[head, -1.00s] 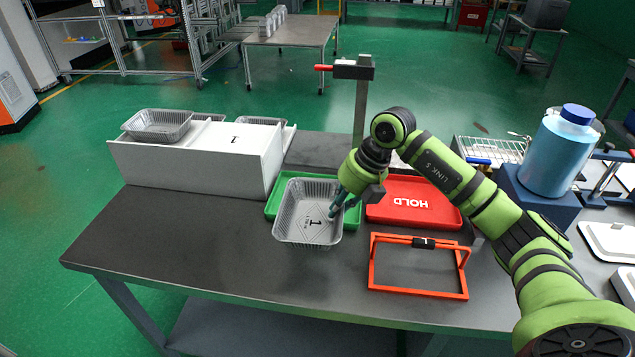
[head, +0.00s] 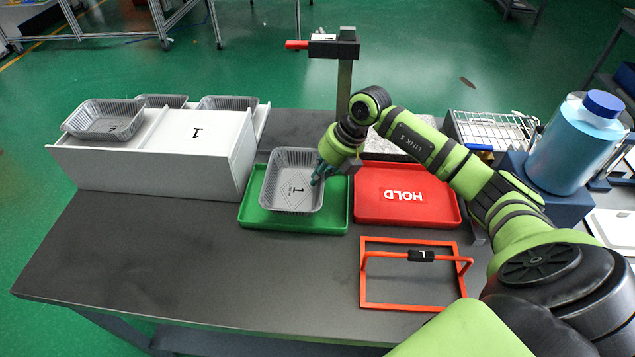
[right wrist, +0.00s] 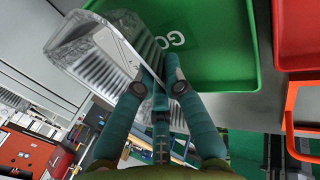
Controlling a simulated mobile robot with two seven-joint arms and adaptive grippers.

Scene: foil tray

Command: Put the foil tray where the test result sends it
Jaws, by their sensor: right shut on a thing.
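The foil tray (head: 285,196), a silver ribbed pan marked 1, is over the green tray (head: 335,217). My right gripper (head: 319,176) is shut on the foil tray's right wall. In the right wrist view the fingers (right wrist: 160,85) grip the edge of the foil tray (right wrist: 95,50), and the green tray (right wrist: 215,85) shows a GO label beyond it. I cannot tell whether the foil tray touches the green tray's floor. The red tray (head: 440,210), marked HOLD, lies empty to the right. My left gripper is out of view.
A white box unit (head: 150,168) with several foil trays stands at left. An orange frame (head: 410,308) lies in front of the red tray. A post with a red-handled head (head: 335,48) stands behind. A blue bottle (head: 570,150) is at right. The front left tabletop is clear.

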